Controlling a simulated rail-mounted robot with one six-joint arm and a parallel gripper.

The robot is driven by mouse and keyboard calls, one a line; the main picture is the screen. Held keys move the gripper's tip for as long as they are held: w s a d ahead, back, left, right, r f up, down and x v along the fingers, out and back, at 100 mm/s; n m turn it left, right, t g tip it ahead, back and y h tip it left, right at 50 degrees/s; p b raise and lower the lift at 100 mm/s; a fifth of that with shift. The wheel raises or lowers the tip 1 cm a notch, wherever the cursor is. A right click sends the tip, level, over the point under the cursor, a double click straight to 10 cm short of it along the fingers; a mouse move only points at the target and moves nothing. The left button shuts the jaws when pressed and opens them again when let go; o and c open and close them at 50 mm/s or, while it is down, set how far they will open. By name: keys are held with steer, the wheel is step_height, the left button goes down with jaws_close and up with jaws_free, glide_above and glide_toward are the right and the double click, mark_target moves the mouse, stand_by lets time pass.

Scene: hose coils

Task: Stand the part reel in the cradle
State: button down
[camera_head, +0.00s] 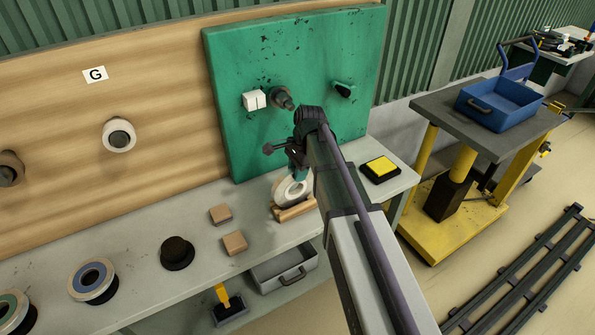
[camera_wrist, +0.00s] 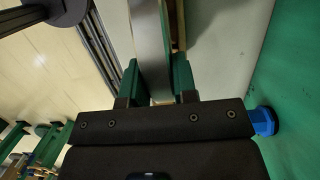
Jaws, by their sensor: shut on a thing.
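The part reel (camera_head: 289,192) is a pale ring held upright on the bench, just below my arm's end. In the wrist view the reel (camera_wrist: 150,45) shows edge-on as a grey-white band between two green fingers. My gripper (camera_head: 300,173) is shut on its upper part; the gripper (camera_wrist: 157,80) also fills the lower wrist view. The wooden cradle (camera_head: 294,212) lies directly under the reel. The reel's lower edge appears at or in the cradle; I cannot tell whether it bears its weight. My arm hides the cradle's right end.
Two brown blocks (camera_head: 234,242), a black spool (camera_head: 177,252) and a blue-centred reel (camera_head: 93,281) lie left on the bench (camera_head: 140,262). A green panel (camera_head: 235,60) with fittings stands close behind. A yellow-topped pad (camera_head: 381,167) is to the right.

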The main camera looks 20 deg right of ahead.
steer(key=shift+f+b, duration=0.65)
steer(key=shift+f, duration=0.05)
stand_by(0.4)
steer(key=c, duration=0.8)
jaws_free()
steer(key=shift+p+v, duration=3.45)
steer(key=shift+v, duration=0.1)
steer(key=p+v, duration=1)
steer(key=shift+r+p, duration=0.3)
steer(key=shift+r, duration=0.1)
